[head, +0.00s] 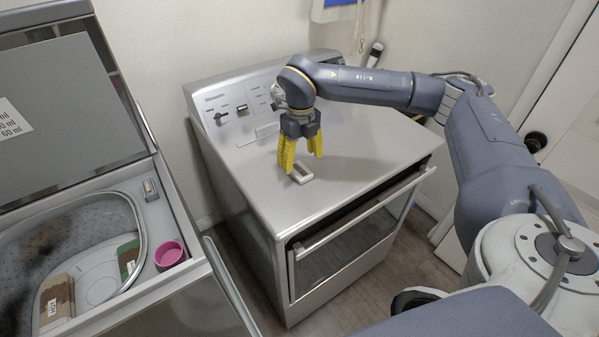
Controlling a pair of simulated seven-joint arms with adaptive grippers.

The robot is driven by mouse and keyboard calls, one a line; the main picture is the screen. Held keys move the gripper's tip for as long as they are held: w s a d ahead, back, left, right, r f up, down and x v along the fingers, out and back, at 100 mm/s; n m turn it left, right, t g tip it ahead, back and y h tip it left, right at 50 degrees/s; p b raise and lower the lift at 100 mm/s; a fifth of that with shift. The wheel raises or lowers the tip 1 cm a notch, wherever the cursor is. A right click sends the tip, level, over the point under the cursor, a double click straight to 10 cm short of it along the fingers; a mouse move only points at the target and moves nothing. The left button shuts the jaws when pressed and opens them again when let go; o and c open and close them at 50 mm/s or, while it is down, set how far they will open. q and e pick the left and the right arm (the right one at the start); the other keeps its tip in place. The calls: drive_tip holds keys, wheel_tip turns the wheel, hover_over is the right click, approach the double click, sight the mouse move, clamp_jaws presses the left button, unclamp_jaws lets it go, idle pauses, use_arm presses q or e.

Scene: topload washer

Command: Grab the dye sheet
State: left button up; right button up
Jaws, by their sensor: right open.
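A small flat white piece with a brownish middle (300,174) lies on the dryer's top; it looks like the dye sheet, but it is too small to be sure. My right gripper (302,160) has yellow fingers that point down just over this piece. The fingers are spread apart with nothing seen between them. The left fingertip is at the piece's left end and partly covers its back edge; I cannot tell if it touches. My left gripper is not in view.
The steel dryer (240,170) has a bare top around the piece and its front door is ajar. At left, the open washer (186,285) holds a brown patterned item (57,300) and a green-and-white item (128,258). A pink cup (169,254) sits on its rim.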

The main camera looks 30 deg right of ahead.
sight(300, 169)
drive_tip(key=shift+w+a+f, duration=0.1)
drive_tip(key=shift+f, duration=2.4)
drive_tip(key=c, duration=0.9)
